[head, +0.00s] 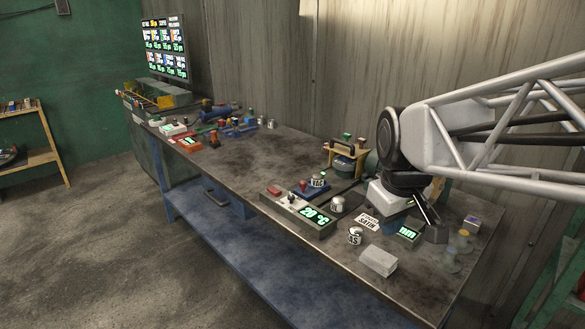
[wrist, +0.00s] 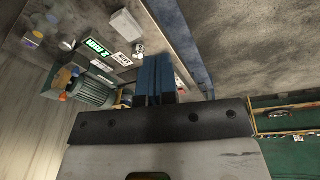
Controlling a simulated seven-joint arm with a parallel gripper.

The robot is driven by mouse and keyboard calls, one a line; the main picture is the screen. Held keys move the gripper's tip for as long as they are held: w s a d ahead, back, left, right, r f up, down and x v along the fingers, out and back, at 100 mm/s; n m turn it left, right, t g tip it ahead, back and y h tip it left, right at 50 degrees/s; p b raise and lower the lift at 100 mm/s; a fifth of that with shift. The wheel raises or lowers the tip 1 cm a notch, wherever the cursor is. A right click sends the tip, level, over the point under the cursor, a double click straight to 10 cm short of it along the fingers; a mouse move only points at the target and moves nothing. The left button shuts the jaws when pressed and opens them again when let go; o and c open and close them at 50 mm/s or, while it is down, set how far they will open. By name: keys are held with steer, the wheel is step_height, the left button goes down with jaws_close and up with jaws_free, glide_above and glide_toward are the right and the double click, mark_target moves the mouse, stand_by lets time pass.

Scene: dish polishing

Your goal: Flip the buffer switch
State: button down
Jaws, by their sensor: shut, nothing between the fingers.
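My gripper (head: 396,225) hangs over the right part of the workbench in the head view, partly covered by its own dark wrist parts. In the wrist view its blue fingers (wrist: 153,78) are together and empty. A ribbed grey-green motor (wrist: 95,92), which looks like the buffer's, lies left of the fingers in the wrist view. I cannot make out the buffer switch for certain. No contact between my fingers and the motor shows.
A green-lit display box (head: 409,233), a white label card (head: 367,222), a pale block (head: 378,261) and small tins (head: 355,236) stand near my gripper. A 20 °C control box (head: 300,212) is further left. The bench (head: 250,165) is clear in its middle.

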steer(key=w+a+r+n, duration=0.1)
steer(key=w+a+n, duration=0.15)
steer(key=w, duration=0.35)
steer(key=w+a+r+n, duration=0.1)
steer(key=w+n, duration=0.2)
steer(key=w, duration=0.4)
steer(key=n+g, duration=0.2)
steer(key=n, duration=1.4)
glide_above(279, 192)
step_height(279, 192, down, 12)
steer(key=shift+r, duration=0.25)
steer(key=shift+f, duration=0.1)
step_height(279, 192, down, 14)
steer(key=shift+r, duration=0.1)
